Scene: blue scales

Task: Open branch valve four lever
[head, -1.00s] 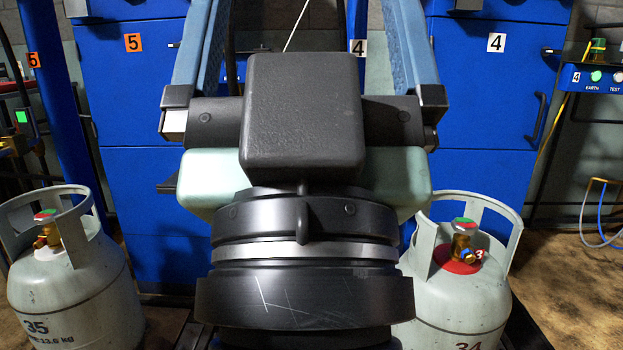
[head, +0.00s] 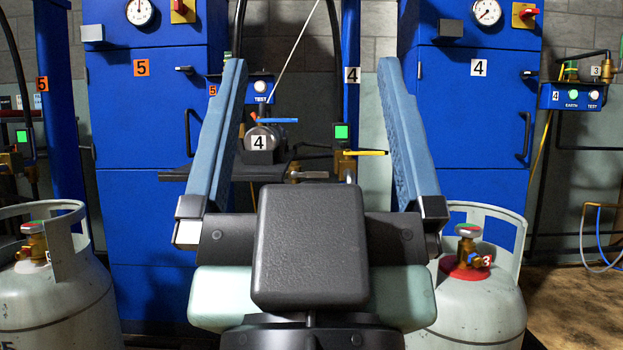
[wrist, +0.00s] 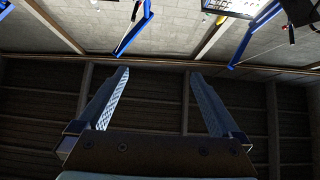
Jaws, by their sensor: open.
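Station 4 stands beyond my gripper (head: 311,65), between the two blue cabinets. A thin yellow lever (head: 366,153) lies about level in front of the post there, at a brass fitting (head: 345,165). A blue lever (head: 283,121) sits above the grey cylindrical part labelled 4 (head: 258,143). No label tells which lever is the branch valve's. My gripper is open and empty, with its blue fingers spread on either side of these parts in the head view. The fingers also show apart in the wrist view (wrist: 160,74), against a dark ceiling. Neither lever is clear there.
Gas cylinders stand at left (head: 55,285) and right (head: 468,305). The blue cabinets marked 5 (head: 150,120) and 4 (head: 470,110) flank the station. A dark hose hangs beside the left-hand finger.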

